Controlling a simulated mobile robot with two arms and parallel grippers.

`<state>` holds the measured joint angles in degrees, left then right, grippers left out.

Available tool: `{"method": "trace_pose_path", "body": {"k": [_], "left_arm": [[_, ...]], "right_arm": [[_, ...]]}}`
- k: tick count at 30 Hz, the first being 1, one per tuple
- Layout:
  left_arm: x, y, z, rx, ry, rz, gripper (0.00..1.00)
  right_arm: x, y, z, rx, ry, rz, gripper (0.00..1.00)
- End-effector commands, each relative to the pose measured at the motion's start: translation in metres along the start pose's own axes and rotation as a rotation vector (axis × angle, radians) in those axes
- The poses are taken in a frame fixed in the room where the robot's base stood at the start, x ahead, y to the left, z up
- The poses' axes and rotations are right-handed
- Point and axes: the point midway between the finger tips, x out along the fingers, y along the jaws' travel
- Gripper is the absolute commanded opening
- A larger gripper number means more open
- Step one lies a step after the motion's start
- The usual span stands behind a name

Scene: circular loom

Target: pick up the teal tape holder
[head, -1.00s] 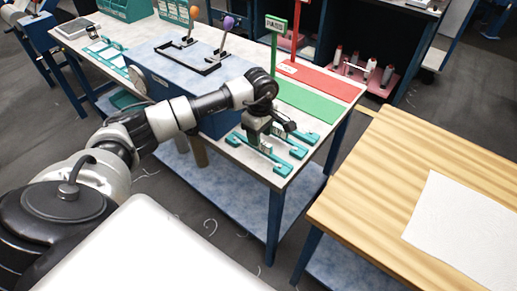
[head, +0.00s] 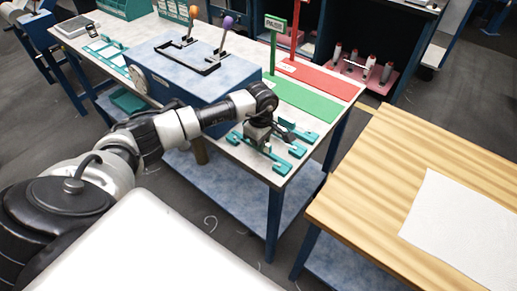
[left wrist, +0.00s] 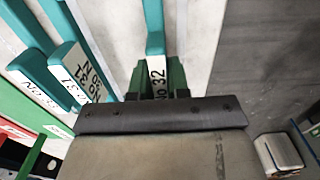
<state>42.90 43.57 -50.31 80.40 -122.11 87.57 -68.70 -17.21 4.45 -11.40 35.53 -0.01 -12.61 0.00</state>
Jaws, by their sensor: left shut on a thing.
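Several teal tape holders lie side by side at the near right corner of the blue-legged table. My left gripper (head: 263,146) points down over the nearest teal tape holder (head: 279,168) and hides its middle. In the left wrist view, the jaws (left wrist: 158,88) are shut on a teal tape holder (left wrist: 155,43) with a white label reading "No 32". I cannot tell whether the held holder is clear of the tabletop. My right gripper is not in view.
A blue box with levers (head: 190,70) stands behind my left arm. A green mat (head: 303,101) and a red mat (head: 320,77) lie beyond the holders, with a green sign post (head: 273,45) beside them. A wooden table (head: 385,190) with a white sheet stands at right, across a gap.

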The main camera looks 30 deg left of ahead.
Motion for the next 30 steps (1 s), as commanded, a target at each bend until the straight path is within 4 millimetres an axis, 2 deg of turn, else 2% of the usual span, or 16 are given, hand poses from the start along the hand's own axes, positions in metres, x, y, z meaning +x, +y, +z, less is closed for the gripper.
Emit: {"method": "trace_pose_path", "body": {"k": [4,7,15,21,30], "left_arm": [[-0.003,0.001,0.0,0.0,0.0,0.002,0.0],[-0.013,0.001,0.0,-0.001,0.0,0.004,0.0],[-0.066,0.001,0.0,0.001,0.001,0.006,0.0],[-0.094,0.001,0.0,0.0,0.001,0.002,0.0],[-0.101,0.0,0.0,0.0,0.0,0.0,0.0]], "right_arm": [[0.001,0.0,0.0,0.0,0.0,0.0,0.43],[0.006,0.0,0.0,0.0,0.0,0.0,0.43],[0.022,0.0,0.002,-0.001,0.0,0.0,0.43],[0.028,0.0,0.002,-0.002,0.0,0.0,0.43],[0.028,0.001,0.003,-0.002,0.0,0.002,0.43]]}}
